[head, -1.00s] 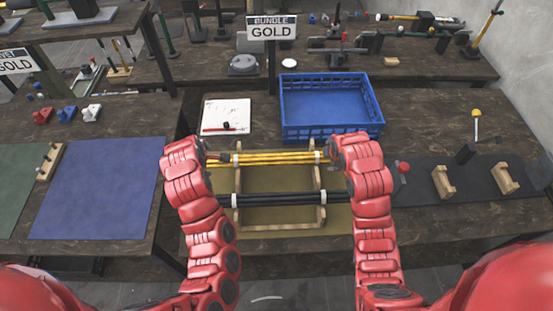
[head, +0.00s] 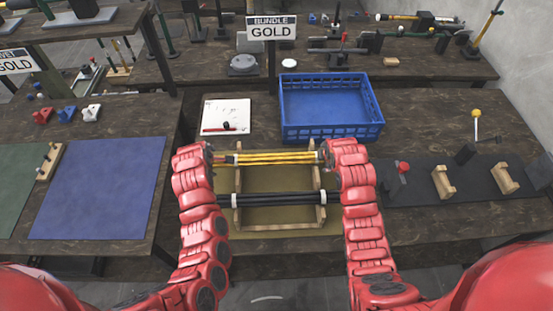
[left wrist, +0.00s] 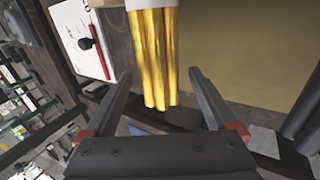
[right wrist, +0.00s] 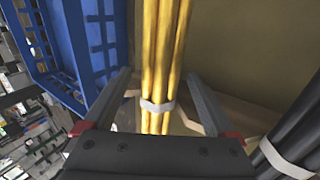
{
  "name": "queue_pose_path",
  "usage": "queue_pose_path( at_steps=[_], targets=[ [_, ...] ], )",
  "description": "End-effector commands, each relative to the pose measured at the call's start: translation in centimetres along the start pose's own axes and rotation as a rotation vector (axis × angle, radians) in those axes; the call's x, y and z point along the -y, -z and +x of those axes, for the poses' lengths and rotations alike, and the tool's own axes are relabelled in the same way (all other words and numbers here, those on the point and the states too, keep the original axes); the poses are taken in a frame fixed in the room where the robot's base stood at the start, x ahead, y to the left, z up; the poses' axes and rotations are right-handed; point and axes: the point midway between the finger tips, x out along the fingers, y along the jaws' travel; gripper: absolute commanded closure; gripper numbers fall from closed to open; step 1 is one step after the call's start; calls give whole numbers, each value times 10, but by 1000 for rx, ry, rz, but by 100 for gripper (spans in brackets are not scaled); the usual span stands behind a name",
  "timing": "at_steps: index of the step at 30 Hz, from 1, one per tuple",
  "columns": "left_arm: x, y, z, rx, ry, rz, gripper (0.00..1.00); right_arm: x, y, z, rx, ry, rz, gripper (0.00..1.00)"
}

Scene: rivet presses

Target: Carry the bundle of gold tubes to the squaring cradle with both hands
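The bundle of gold tubes (head: 268,158) lies across the far part of a wooden rack (head: 238,182). My left gripper (head: 214,158) is at its left end. In the left wrist view, the open fingers (left wrist: 155,100) stand apart on either side of the gold tube ends (left wrist: 158,85). My right gripper (head: 324,155) is at the bundle's right end. In the right wrist view, its open fingers (right wrist: 160,100) straddle the tubes near a white band (right wrist: 157,106). Two notched wooden blocks (head: 443,182) (head: 505,178), apparently the cradle, stand on a dark mat at the right.
A bundle of black tubes (head: 275,199) lies on the same rack, nearer me. A blue crate (head: 330,133) stands behind the rack, beside a white board (head: 226,112). A red knob (head: 403,167) and a yellow-topped post (head: 476,113) stand near the dark mat (head: 418,195).

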Motion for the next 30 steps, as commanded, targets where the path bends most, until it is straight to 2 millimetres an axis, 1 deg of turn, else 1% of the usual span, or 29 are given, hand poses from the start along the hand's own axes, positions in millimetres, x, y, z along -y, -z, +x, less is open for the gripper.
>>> queue_pose_path(
  at_steps=[1,5,6,8,9,11,12,14,15,30],
  targets=[
    [0,0,0,0,0,0,19,0,0,0,0,0,0,19],
    [0,0,0,0,0,0,43,0,0,0,0,0,0,43],
    [0,0,0,0,0,1,50,0,0,0,0,0,0,50],
    [0,0,0,0,0,1,61,0,0,0,0,0,0,61],
    [0,0,0,0,0,1,68,0,0,0,0,0,0,68],
    [0,0,0,0,0,1,79,0,0,0,0,0,0,79],
    [0,0,0,0,0,1,86,0,0,0,0,0,0,86],
    [0,0,0,0,0,1,97,0,0,0,0,0,0,97],
    [0,0,0,0,0,1,100,0,0,0,0,0,0,100],
    [-2,0,-2,0,-2,1,100,-1,0,-2,0,-1,0,100]
  ],
)
